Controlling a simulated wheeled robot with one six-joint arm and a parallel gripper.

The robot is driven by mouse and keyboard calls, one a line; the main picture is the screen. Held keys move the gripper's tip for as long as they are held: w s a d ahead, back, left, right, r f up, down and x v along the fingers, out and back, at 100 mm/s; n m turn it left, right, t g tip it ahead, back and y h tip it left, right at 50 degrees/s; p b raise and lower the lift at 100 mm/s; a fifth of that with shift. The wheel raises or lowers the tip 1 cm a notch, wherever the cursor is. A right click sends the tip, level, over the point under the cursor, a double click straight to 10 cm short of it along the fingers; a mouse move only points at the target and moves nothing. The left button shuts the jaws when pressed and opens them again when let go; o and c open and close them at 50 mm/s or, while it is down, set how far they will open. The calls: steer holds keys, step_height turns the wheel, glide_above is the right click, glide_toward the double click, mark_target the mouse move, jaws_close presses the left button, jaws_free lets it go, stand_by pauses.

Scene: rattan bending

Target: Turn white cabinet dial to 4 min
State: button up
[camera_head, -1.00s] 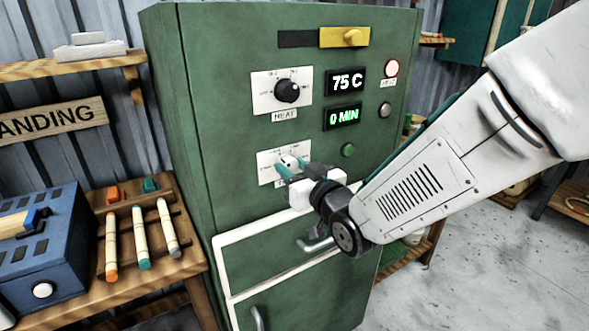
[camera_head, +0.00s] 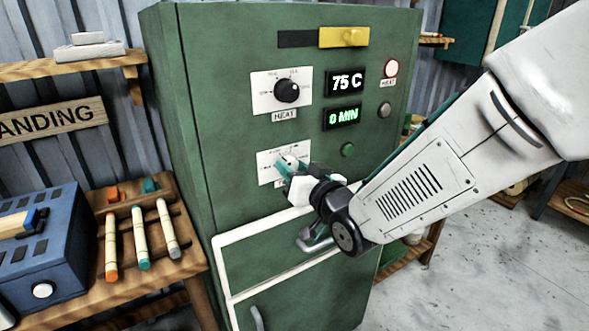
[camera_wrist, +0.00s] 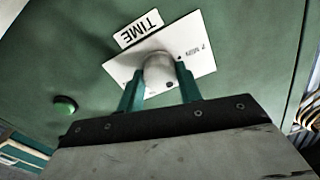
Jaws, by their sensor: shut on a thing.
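The white dial (camera_wrist: 159,70) sits on a white plate (camera_wrist: 200,52) under the TIME label (camera_wrist: 138,28) in the wrist view, where the picture is turned over. In the head view the dial (camera_head: 287,160) is partly hidden by my gripper (camera_head: 285,168). My gripper's two teal fingers (camera_wrist: 158,84) are shut on the dial, one on each side. The green cabinet (camera_head: 240,110) carries the dial on its front. The time display (camera_head: 342,117) reads 0 MIN. Most of the plate's scale is hidden or too small to read.
Above are a black heat dial (camera_head: 287,91) and a display (camera_head: 346,80) reading 75 C. A green button (camera_head: 348,150) is right of the time dial. A wooden rack (camera_head: 140,225) with several sticks and a blue box (camera_head: 40,250) stand at the left.

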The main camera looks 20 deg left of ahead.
steer(key=o, duration=1)
steer(key=v, duration=0.8)
